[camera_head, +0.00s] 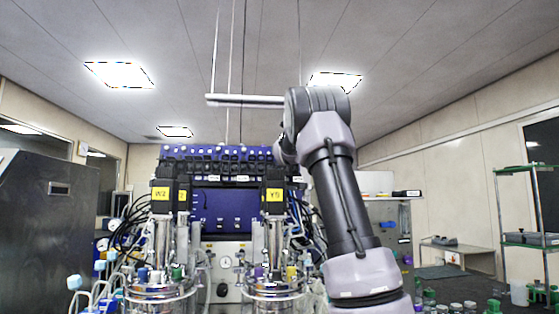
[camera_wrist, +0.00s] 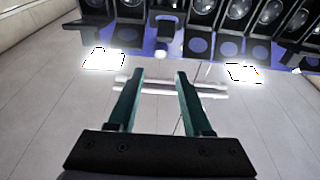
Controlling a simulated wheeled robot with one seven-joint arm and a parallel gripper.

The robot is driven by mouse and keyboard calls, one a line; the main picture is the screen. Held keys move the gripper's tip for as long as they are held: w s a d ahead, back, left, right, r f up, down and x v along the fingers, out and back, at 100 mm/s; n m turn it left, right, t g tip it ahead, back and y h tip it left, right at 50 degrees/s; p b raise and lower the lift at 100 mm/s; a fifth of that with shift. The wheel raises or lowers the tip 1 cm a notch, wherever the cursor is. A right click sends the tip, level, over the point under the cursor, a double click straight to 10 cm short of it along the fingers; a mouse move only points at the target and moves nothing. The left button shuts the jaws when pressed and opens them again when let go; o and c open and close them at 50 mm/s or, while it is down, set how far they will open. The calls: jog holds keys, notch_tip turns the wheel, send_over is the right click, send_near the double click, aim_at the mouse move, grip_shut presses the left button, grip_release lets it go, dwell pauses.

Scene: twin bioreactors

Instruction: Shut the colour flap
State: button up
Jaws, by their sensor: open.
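The blue-and-black pump bank (camera_head: 225,165) stands on top of the twin bioreactor unit in the head view. Its row of black pump heads with round clear fronts (camera_wrist: 233,10) fills the top of the wrist view. One position in that row (camera_wrist: 165,35) looks different, with a small dark-framed part hanging out. I cannot tell for certain whether this is the colour flap. My gripper (camera_wrist: 158,76) is open and empty, with its two green fingers pointing toward the row and apart from it. In the head view my arm hides the gripper.
Two glass vessels with steel lids (camera_head: 160,291) (camera_head: 272,293) stand below the bank, with tubes and cables around them. A dark cabinet (camera_head: 48,205) is at the left. A green shelf rack (camera_head: 530,238) is at the right. Pale bars (camera_wrist: 165,87) hang below the ceiling.

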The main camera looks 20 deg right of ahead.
notch_tip(320, 180, up, 5)
dwell(0.5)
jog(key=s+a+f+g+y, duration=0.25)
jog(key=s+f+g, duration=0.25)
jog(key=s+g, duration=0.3)
jog(key=shift+t+h, duration=0.25)
jog(key=shift+t, duration=0.25)
jog(key=x, duration=0.9)
jog(key=shift+w+d+f, duration=0.15)
jog(key=shift+w, duration=0.1)
grip_shut()
